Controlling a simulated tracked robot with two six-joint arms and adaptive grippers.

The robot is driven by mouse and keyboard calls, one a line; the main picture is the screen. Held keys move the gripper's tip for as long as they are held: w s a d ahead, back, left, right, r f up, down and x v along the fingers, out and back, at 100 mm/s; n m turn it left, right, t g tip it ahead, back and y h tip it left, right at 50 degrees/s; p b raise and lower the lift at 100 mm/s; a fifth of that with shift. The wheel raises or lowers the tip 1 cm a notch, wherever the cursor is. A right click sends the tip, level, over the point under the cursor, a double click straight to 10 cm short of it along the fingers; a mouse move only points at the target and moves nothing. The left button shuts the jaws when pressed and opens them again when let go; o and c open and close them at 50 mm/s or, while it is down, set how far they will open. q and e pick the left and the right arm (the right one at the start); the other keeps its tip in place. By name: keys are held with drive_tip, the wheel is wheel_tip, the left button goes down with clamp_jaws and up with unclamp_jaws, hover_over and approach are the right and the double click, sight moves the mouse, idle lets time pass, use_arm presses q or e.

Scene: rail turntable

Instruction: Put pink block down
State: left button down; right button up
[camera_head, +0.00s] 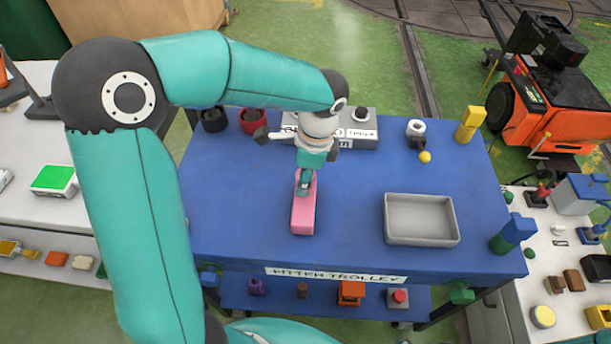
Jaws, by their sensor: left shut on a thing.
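The pink block (303,216) is a long block on or just above the blue top of the trolley (240,220), left of the grey tray. My left gripper (305,185) points down over the block's far end and is shut on it. The fingers hide part of that end. I cannot tell whether the block's underside touches the trolley top. My right gripper is not in view.
An empty grey tray (421,220) stands right of the block. A grey box (358,130), a red cup (252,120) and a yellow block (470,123) stand along the back. A blue-green object (513,232) is at the right corner. Blue surface around the block is clear.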

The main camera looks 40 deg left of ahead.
use_arm(q)
drive_tip(key=c, duration=0.7)
unclamp_jaws()
drive_tip(key=shift+o, duration=0.2)
drive_tip(key=shift+r, duration=0.1)
wheel_tip(320, 180, up, 12)
drive_tip(key=d+p, duration=0.1)
drive_tip(key=shift+w+d, duration=0.25)
drive_tip(key=shift+w, duration=0.2)
